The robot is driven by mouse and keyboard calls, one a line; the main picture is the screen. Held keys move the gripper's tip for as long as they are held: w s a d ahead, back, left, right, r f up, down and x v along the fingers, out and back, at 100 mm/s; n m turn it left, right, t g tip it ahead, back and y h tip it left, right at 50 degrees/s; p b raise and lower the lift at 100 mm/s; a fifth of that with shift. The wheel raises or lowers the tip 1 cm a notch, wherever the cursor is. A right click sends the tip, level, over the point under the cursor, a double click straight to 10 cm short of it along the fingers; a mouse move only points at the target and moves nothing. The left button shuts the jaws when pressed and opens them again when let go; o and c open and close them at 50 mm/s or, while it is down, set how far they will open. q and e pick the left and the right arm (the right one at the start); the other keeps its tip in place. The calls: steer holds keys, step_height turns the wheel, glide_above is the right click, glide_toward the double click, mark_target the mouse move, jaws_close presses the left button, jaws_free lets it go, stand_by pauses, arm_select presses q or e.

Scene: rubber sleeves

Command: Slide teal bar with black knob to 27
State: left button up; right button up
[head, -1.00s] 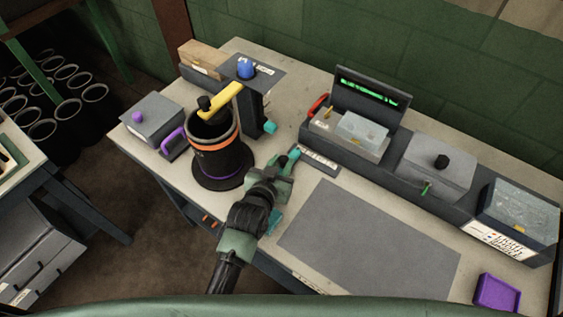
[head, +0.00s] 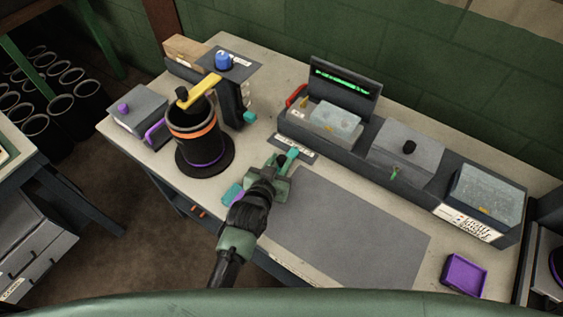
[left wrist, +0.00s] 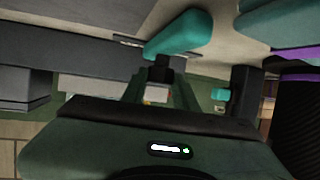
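The teal bar (head: 291,154) lies across a dark plate with pale markings (head: 307,152), about midway along it. The markings are too small to read. The bar's black knob (head: 281,158) sits at my left gripper (head: 279,167). In the left wrist view, the teal bar (left wrist: 182,34) shows just beyond the fingertips. The knob (left wrist: 160,71) is between my two green fingers (left wrist: 160,88), which appear closed on its sides. The knob's lower part is hidden. My right gripper is not in view.
A grey mat (head: 345,232) lies right of the arm. A dark bin with an orange band (head: 196,135) stands left, near a teal and purple piece (head: 232,194). A long dark rack (head: 360,161) runs behind. A purple tray (head: 465,275) sits front right.

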arm_select(q)
steer(key=o, duration=0.3)
steer(key=shift+w+a+f, duration=0.1)
steer(key=shift+s+r, duration=0.25)
steer(key=shift+s, duration=0.4)
steer(key=b+v, duration=0.1)
steer(key=v, duration=0.5)
steer(key=shift+s, duration=0.15)
steer(key=shift+s+r, duration=0.15)
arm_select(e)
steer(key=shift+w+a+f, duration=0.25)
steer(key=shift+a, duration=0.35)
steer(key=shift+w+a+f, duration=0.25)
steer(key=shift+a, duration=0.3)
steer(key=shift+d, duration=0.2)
arm_select(q)
steer(key=shift+s, duration=0.1)
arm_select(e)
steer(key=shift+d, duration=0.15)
